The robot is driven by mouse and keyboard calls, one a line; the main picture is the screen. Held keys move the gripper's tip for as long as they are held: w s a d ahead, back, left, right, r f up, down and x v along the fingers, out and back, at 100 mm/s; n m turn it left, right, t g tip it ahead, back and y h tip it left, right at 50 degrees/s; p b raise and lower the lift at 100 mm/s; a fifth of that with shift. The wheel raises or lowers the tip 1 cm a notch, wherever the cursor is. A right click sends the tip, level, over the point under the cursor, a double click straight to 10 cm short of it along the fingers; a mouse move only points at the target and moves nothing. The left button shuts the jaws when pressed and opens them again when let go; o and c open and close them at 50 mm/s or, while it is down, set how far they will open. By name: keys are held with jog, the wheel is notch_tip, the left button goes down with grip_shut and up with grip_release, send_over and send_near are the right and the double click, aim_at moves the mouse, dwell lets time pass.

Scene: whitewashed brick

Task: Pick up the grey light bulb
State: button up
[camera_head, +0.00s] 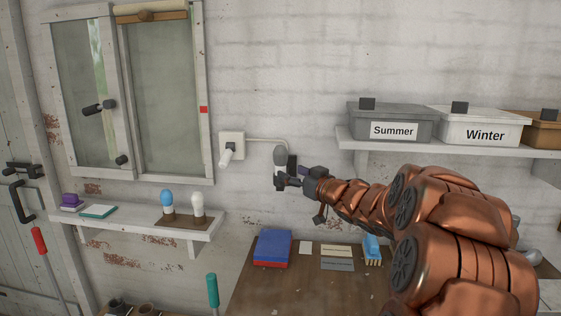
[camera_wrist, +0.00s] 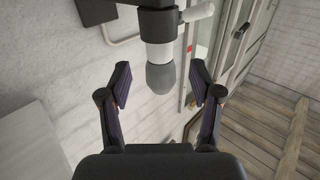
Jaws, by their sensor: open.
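In the wrist view the grey bulb (camera_wrist: 160,78) shows with a white base (camera_wrist: 159,55), next to a dark holder (camera_wrist: 157,22). In the wrist view my gripper (camera_wrist: 160,86) is open, with one finger on each side of the bulb and gaps visible.
A shelf (camera_head: 135,226) at left bears a blue bulb (camera_head: 167,201) and a white bulb (camera_head: 197,203). Grey and white boxes (camera_head: 390,122) stand on a right shelf. A desk (camera_head: 300,285) is below.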

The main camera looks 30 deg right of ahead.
aim_at(284, 169)
jog(key=shift+w+a+p, duration=0.2)
jog(key=shift+w+p, duration=0.45)
jog(key=shift+w, duration=2.35)
jog(key=shift+c, duration=0.2)
grip_shut()
